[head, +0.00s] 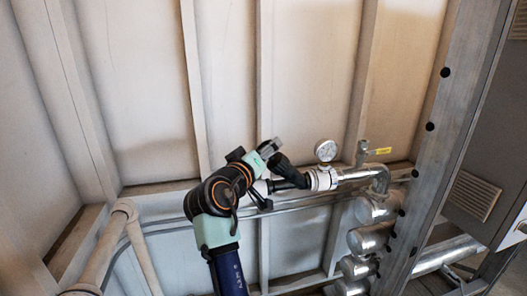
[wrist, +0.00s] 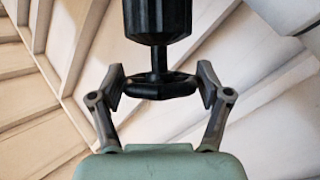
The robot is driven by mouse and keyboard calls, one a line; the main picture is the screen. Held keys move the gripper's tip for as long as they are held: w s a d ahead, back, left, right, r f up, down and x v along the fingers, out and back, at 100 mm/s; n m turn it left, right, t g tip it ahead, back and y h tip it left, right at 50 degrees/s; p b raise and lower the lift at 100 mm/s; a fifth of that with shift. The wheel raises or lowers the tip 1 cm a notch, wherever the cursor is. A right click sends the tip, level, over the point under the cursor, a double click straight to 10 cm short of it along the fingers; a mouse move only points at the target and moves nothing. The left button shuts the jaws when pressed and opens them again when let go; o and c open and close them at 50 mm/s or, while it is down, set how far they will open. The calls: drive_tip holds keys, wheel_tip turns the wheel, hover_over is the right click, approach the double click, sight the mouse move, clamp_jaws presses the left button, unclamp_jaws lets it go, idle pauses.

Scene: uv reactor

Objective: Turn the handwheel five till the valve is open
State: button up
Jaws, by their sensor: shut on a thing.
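The black handwheel (wrist: 160,88) is in the middle of the wrist view, on a short stem below the black valve body (wrist: 157,20). In the head view the black valve body (head: 291,174) leans up and left from the pipe. My gripper (wrist: 161,88) has one finger on each side of the handwheel and is shut on its rim. In the head view my gripper (head: 272,154) is at the upper end of the valve body, and the wheel is hard to make out there. I cannot tell how far the valve is open.
A round pressure gauge (head: 325,150) stands on the pipe right of the valve. A yellow-handled fitting (head: 380,151) sits farther right. Several metal cylinders (head: 367,238) lie below it. A beige pipe (head: 120,222) runs at the left. Ribbed wall panels (head: 235,70) stand behind.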

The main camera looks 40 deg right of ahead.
drive_tip(key=shift+r+p, duration=0.2)
drive_tip(key=shift+p, duration=0.2)
